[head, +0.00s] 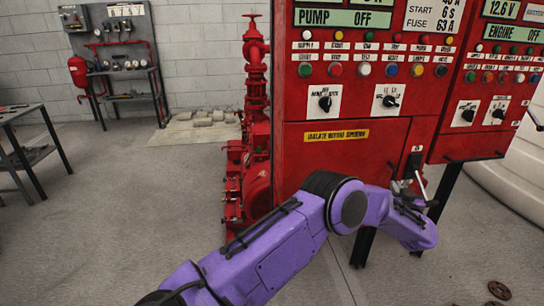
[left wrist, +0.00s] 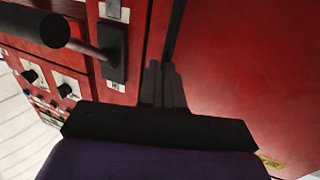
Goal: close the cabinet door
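The red pump cabinet (head: 300,165) stands in the middle of the head view, with a yellow label on its front. A dark handle (head: 413,163) is at its lower right edge, and a handle on a black plate also shows in the left wrist view (left wrist: 114,60). A large red panel (left wrist: 240,70) fills the right of that view, with a dark vertical gap along its edge. My left gripper (left wrist: 163,85) has its fingers together, in front of the gap beside the handle plate. Whether they touch the panel is unclear. My right gripper is out of view.
A second red control cabinet (head: 485,130) adjoins on the right, with a white rounded tank (head: 515,180) beside it. Red pipework (head: 255,110) stands left of the cabinet. A metal table (head: 25,150) is at far left.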

